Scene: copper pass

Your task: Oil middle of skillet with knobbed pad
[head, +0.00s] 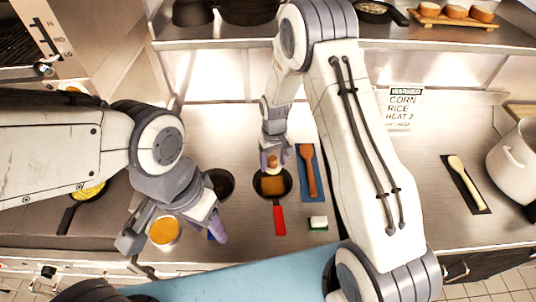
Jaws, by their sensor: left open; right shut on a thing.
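The skillet (287,195) is a small dark pan on the steel counter in the middle, its red handle (279,221) pointing toward me. The knobbed pad (272,187) is an orange-brown square with a pale wooden knob. It appears over the middle of the skillet; I cannot tell whether it touches the pan's floor. My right gripper (270,164) is shut on the pad's knob from the far side. My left gripper (176,237) is open and empty, its fingers spread either side of a round container of orange-yellow contents (164,230) at the front left.
A wooden spoon (308,165) lies on a blue mat right of the skillet; a white-and-green block (318,222) is nearer me. A dark round dish (220,184) sits left. A pan of yellow food (88,190), a pale spoon (465,180) and a white pot (515,160) stand further out.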

